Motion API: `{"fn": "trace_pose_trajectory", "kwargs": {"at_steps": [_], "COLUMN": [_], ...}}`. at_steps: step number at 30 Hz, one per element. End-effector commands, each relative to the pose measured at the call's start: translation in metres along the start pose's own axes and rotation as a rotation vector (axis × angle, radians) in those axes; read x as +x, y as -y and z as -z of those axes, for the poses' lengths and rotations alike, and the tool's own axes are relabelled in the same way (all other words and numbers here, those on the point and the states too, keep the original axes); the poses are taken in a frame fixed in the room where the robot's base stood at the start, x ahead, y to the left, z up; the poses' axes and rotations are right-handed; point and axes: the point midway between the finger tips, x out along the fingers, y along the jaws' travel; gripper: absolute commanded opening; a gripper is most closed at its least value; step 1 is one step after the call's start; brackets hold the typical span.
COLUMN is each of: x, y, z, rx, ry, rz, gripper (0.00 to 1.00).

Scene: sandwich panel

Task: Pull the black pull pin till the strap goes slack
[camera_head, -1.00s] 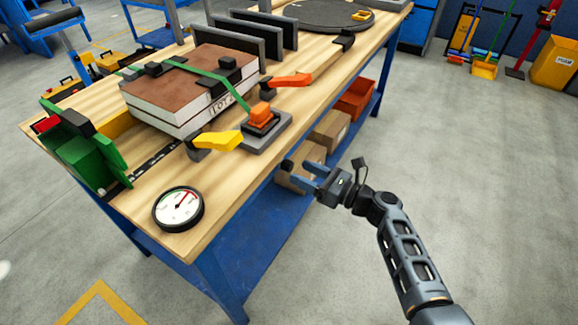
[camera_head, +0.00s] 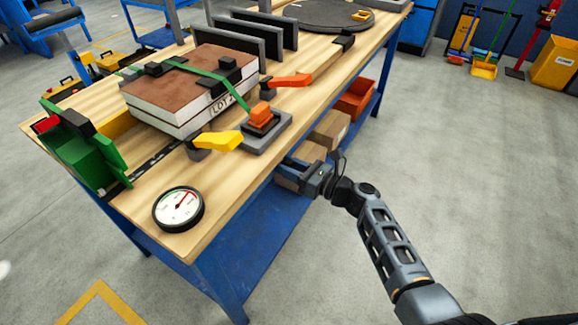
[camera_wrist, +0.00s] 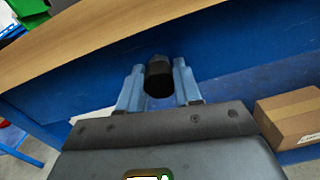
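The black pull pin shows in the wrist view as a short dark cylinder (camera_wrist: 158,78) in front of the table's blue side. My gripper (camera_head: 288,171) is at the table's near right side, just below the top. Its two blue fingers (camera_wrist: 158,88) stand on either side of the pin, with hardly any gap visible. I cannot tell whether they press on it. In the head view the pin is hidden by the gripper and table edge. The green strap (camera_head: 207,75) runs over the brown-topped panel stack (camera_head: 190,85) down to a grey block with an orange part (camera_head: 262,117), and looks straight.
A yellow-handled clamp (camera_head: 218,141) and a red-handled clamp (camera_head: 290,81) stand along the wooden tabletop (camera_head: 150,195). A round gauge (camera_head: 178,209) is at the near corner. Cardboard boxes (camera_head: 330,130) lie on the lower shelf.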

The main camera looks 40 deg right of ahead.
Motion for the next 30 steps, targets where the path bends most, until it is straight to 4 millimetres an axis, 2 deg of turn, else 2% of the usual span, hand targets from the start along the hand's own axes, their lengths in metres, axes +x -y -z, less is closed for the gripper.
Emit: {"fn": "trace_pose_trajectory", "kwargs": {"at_steps": [1,10,19,25,30], "x": [0.0,0.0,-0.002,-0.024,-0.025], "y": [0.0,0.0,0.0,0.0,0.0], "z": [0.0,0.0,0.0,-0.001,0.0], "rx": [0.0,0.0,0.0,0.0,-0.001], "ry": [0.0,0.0,0.0,0.0,0.0], "rz": [0.0,0.001,0.001,0.001,0.0], "gripper": [0.28,0.0,0.0,0.0,0.0]}}
